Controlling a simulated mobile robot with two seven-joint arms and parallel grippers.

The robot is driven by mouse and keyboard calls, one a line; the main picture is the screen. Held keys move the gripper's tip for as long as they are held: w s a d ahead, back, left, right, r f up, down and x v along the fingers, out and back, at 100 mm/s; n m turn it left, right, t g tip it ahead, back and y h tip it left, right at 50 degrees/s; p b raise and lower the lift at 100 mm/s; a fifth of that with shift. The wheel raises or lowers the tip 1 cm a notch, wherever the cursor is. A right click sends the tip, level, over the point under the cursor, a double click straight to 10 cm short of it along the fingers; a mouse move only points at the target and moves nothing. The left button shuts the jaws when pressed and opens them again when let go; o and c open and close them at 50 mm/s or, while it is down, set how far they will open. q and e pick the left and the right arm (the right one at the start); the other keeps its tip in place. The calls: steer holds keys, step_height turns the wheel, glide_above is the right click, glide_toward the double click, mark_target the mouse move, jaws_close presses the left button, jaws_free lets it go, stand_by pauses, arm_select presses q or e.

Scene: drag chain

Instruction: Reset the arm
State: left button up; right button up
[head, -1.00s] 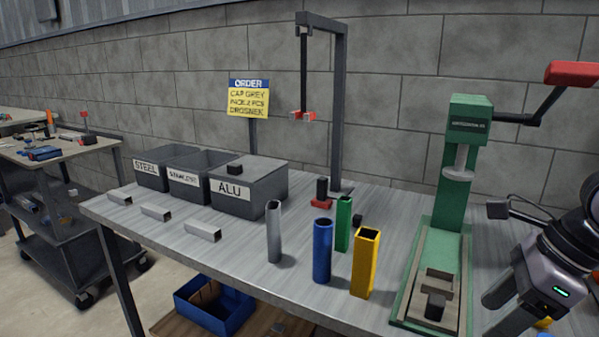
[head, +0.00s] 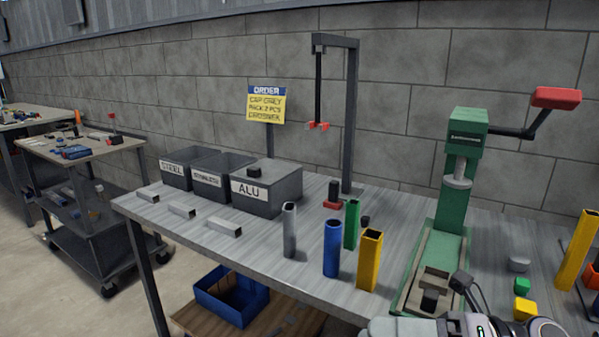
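My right arm shows at the bottom right of the head view, in front of the green press. Its wrist with a small green light is low at the picture's edge. The gripper end (head: 402,328) points left and is partly cut off, so I cannot tell its opening. No object is visible in it. My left gripper is out of view. The green press (head: 455,190) stands upright with its red-handled lever (head: 555,97) raised to the right. A small dark block (head: 429,300) sits in the press's base fixture.
Grey, blue, green and yellow tubes (head: 370,260) stand left of the press. Labelled bins (head: 267,188) and a grey gantry (head: 349,120) stand behind. Another yellow tube (head: 577,250) and small coloured pieces (head: 524,285) are at the right.

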steer(key=w+d+f+m+t+h+p, duration=0.25)
steer(key=f+m+t+h, duration=0.2)
steer(key=m+t, duration=0.6)
steer(key=w+d+f+m+t+h+p, duration=0.15)
steer(key=d+f+m+t+h, duration=0.3)
steer(key=m, duration=1.15)
steer(key=s+d+f+m+g+h+p, duration=0.1)
steer(key=s+f+m+g+h, duration=0.2)
steer(key=f, duration=0.6)
steer(key=s+d+f+m+g+h+p, duration=0.1)
steer(key=s+f+m+g+h, duration=0.2)
steer(key=s+f+m, duration=0.5)
steer(key=shift+s+d+f+g+h, duration=0.35)
steer(key=shift+s+f+h, duration=0.2)
steer(key=shift+s+h, duration=0.35)
steer(key=shift+m, duration=0.25)
